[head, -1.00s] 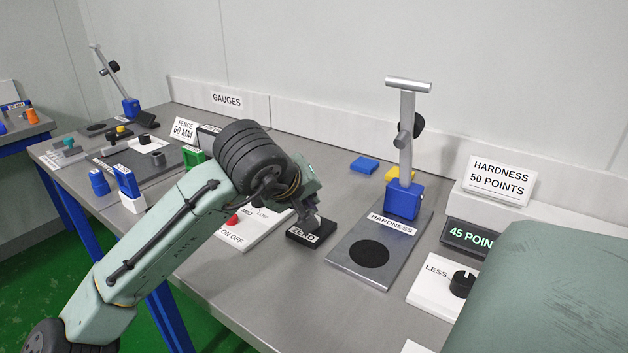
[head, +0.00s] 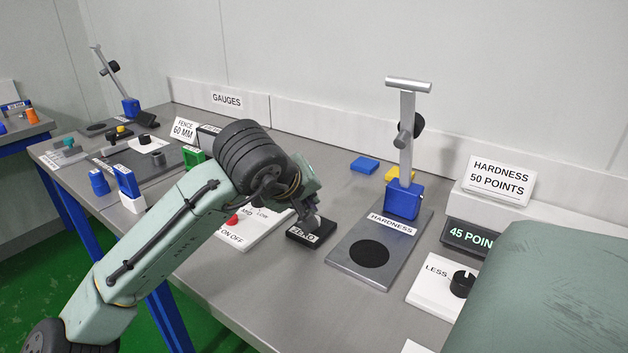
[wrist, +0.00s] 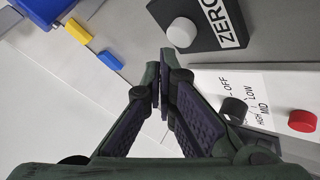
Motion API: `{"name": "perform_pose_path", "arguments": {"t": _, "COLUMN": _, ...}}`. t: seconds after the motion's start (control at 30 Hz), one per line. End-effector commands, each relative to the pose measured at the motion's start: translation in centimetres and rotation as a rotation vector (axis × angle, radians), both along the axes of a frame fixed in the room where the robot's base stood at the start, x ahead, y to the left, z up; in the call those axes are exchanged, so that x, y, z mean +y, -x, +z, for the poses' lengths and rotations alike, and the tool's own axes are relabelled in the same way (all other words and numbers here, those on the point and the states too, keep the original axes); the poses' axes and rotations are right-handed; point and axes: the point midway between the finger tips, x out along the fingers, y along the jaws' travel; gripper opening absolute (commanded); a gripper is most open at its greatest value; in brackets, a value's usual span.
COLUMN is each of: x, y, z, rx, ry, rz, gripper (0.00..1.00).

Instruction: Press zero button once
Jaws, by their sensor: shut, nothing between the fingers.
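The zero button is a pale round cap (wrist: 182,32) on a dark box (wrist: 216,22) labelled ZERO. The box (head: 298,237) also shows in the head view, on the bench left of the hardness plate. My gripper (head: 309,222) is over this box in the head view and hides part of it. In the wrist view my gripper (wrist: 164,66) is shut and empty, with its fingertips right beside the cap in the picture. I cannot tell whether they touch it or whether the cap is pressed down.
A white panel with a red button (wrist: 303,121) and a dark knob (wrist: 233,110) lies beside the box. On the other side stands the hardness plate (head: 345,262) with its upright post (head: 407,130). Blue (head: 364,165) and yellow blocks lie behind. A display (head: 468,237) reads 45 POIN.

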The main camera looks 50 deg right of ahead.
Motion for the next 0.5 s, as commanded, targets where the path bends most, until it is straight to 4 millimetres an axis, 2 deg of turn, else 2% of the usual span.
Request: {"name": "perform_pose_path", "arguments": {"t": 0.5, "x": 0.01, "y": -0.01, "z": -0.86, "rx": 0.000, "ry": 0.000, "rz": 0.000, "gripper": 0.00}}
